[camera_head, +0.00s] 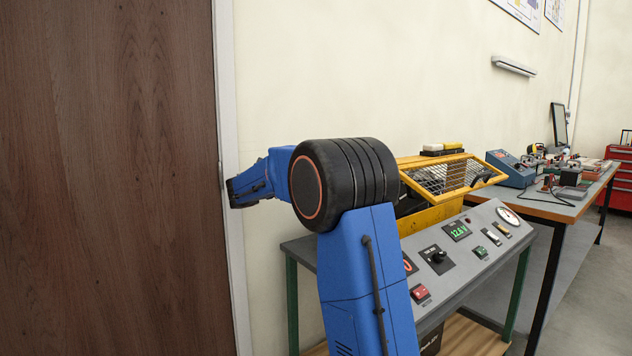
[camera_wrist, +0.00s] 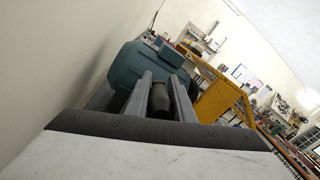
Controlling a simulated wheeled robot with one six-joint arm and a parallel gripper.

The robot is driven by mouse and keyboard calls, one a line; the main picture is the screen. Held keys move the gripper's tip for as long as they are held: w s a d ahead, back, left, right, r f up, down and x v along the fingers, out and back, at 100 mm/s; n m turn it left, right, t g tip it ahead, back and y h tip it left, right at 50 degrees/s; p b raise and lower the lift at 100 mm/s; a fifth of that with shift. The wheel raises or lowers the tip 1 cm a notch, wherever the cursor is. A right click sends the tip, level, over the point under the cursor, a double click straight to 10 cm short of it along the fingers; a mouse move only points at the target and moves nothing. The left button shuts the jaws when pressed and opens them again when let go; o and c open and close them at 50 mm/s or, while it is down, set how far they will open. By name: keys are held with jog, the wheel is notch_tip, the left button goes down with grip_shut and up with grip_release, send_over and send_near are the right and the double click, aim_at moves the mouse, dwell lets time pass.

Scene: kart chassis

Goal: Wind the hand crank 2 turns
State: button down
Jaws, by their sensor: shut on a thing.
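In the wrist view my gripper (camera_wrist: 161,82) has its two grey fingers on either side of a short dark cylinder, which looks like the crank's handle grip (camera_wrist: 160,99). The fingers are shut on it. Just beyond the fingers is a rounded blue-green machine housing (camera_wrist: 136,66). The crank's arm and its angle cannot be made out. In the head view my own arm stands in front of the left part of the bench, and the gripper and crank do not show there.
A yellow frame with a mesh guard (camera_head: 449,177) stands on the bench, behind a grey sloped control panel (camera_head: 455,262) with a 12.6 V display. A second workbench (camera_head: 562,208) with equipment is at right. A brown door (camera_head: 110,180) fills the left. The wall is close behind.

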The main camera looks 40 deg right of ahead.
jog(key=c, duration=1.6)
grip_release()
jog(key=shift+o, duration=0.2)
jog(key=shift+a, duration=0.15)
jog(key=a, duration=1.7)
jog(key=shift+w+f, duration=0.2)
jog(key=shift+a, duration=0.1)
